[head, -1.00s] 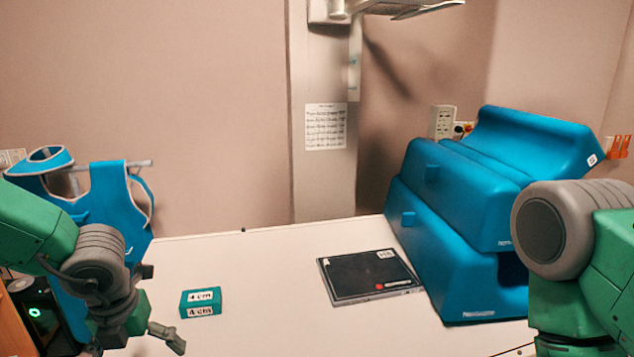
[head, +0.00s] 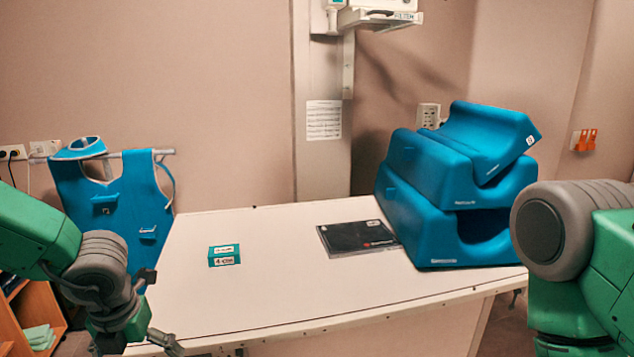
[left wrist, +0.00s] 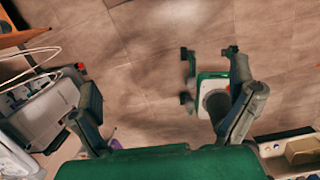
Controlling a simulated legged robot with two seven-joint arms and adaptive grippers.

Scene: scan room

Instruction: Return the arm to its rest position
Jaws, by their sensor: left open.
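My left gripper (head: 156,310) is at the lower left of the head view, in front of the table's near left corner. The left wrist view shows its two fingers (left wrist: 165,115) spread wide, with only floor and things farther off between them. It is empty and apart from the green block (head: 224,256) on the table. My right arm (head: 575,250) shows at the right edge of the head view, bent. Its gripper is out of the picture.
The white table (head: 290,290) bears a flat black plate (head: 350,240) and stacked blue cushions (head: 440,215). The left wrist view shows tiled floor (left wrist: 150,50) and grey equipment (left wrist: 45,110).

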